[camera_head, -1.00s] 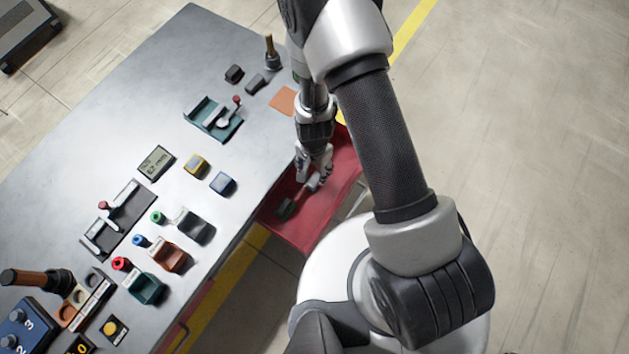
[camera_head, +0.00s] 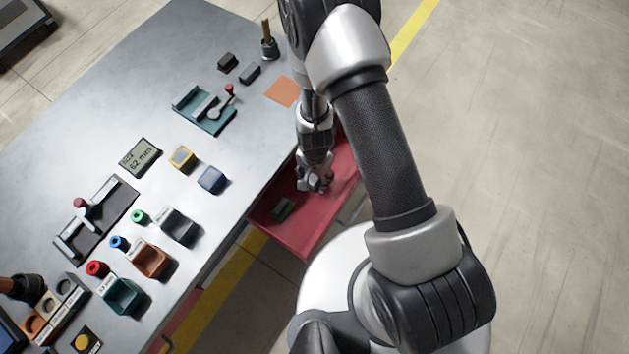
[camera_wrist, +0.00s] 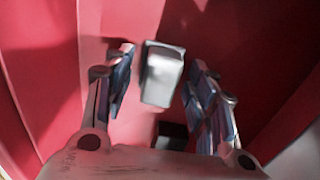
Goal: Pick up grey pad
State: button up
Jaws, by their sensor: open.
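The grey pad (camera_wrist: 162,75) is a light grey block in the red drawer, seen in the wrist view between my two fingers. Its sides look apart from both fingers. My gripper (camera_head: 316,184) is open and reaches down into the drawer; it also shows in the wrist view (camera_wrist: 164,68) with a finger on each side of the pad. In the head view my gripper hides the pad. How high the fingertips are above the drawer floor is hard to tell.
The red drawer (camera_head: 308,240) juts from the table (camera_head: 75,130), its walls close around my gripper. A dark green block (camera_head: 283,208) lies in it toward the front left. The table carries coloured blocks, a teal fixture (camera_head: 204,112) and an orange patch (camera_head: 283,92).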

jog(key=shift+c, duration=0.6)
jog(key=c, duration=1)
jog(key=shift+r, duration=0.15)
